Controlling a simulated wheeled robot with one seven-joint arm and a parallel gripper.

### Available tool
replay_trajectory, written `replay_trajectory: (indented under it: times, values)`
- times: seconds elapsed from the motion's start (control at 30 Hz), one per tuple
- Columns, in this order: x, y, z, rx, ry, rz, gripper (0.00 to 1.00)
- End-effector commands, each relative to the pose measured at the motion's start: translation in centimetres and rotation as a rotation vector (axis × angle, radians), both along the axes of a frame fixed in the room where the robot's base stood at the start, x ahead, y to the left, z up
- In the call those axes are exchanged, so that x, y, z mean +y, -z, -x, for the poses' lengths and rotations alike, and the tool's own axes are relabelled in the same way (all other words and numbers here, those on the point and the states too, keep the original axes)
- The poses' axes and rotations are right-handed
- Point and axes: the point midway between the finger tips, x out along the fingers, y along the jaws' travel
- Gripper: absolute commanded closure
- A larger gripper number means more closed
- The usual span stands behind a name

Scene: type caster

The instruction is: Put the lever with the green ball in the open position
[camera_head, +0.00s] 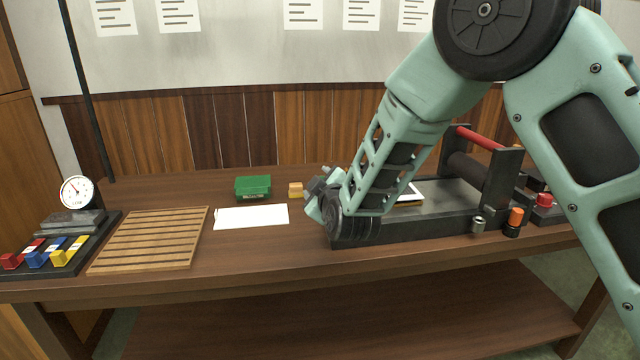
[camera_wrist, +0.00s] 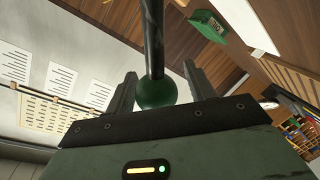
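The lever's green ball (camera_wrist: 157,94) shows in the wrist view on the end of a dark rod (camera_wrist: 153,40) that runs up out of the picture. My gripper (camera_wrist: 159,70) is open, with one finger on each side of the ball. A narrow gap shows between the ball and each finger, so I see no clear grip. In the head view my gripper (camera_head: 322,202) is at the left end of the dark press-like machine (camera_head: 430,222), largely covered by my wrist. I cannot make out the lever or its ball there.
A green box (camera_head: 253,187), a small orange block (camera_head: 295,189), a white sheet (camera_head: 251,216) and a slatted wooden board (camera_head: 150,239) lie left of the machine. A gauge (camera_head: 77,192) and coloured blocks stand far left. A red bar (camera_head: 480,137) and orange-topped knob (camera_head: 515,219) are right.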

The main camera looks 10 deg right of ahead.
Motion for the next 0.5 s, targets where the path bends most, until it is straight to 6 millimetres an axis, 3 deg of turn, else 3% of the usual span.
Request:
replay_trajectory:
  times: [0.33,0.5]
  values:
    - [-0.1,-0.1,0.1,-0.002,0.002,-0.002,0.41]
    - [-0.2,-0.4,2.0,-0.003,0.001,-0.002,0.41]
